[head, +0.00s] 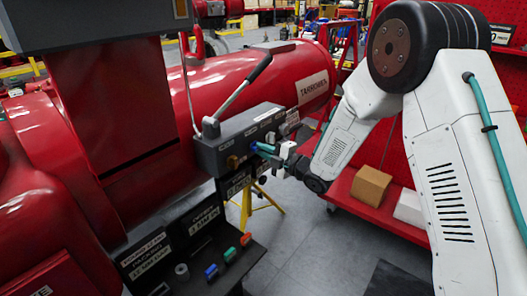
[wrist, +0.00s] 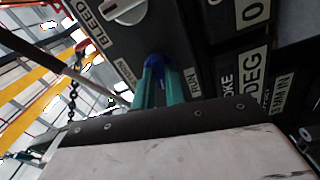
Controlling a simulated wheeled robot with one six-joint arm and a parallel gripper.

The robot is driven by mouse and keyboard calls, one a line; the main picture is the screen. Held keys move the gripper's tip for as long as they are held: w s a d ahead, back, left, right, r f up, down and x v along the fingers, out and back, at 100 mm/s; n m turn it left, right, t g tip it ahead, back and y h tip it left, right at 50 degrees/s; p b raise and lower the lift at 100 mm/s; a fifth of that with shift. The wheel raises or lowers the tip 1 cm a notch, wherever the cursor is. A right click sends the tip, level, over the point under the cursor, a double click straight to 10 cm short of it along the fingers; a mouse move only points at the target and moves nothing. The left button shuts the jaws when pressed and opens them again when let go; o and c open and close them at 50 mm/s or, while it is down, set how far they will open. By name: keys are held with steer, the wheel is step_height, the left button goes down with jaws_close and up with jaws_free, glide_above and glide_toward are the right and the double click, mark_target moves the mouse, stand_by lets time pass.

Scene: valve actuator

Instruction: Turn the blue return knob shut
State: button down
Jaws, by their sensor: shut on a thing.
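The blue return knob (wrist: 154,63) is on the dark face of the valve panel (wrist: 195,50), in the middle of the wrist view. The teal fingers of my gripper (wrist: 158,78) are closed on both sides of it. In the head view my gripper (head: 262,148) reaches the panel's front (head: 212,157) from the right, and its fingers mostly hide the knob. The knob's turn angle cannot be told.
A white knob (wrist: 125,10) by a "BLEED" label is close to my fingers. A long lever (head: 243,86) rises above the panel. A dark shelf (head: 225,283) with small coloured parts is below.

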steer(key=m, duration=1.5)
stand_by(0.5)
steer(key=c, duration=1.4)
jaws_free()
steer(key=shift+c, duration=0.2)
steer(key=shift+d, duration=0.1)
steer(key=v, duration=0.7)
steer(key=shift+s+d, duration=0.25)
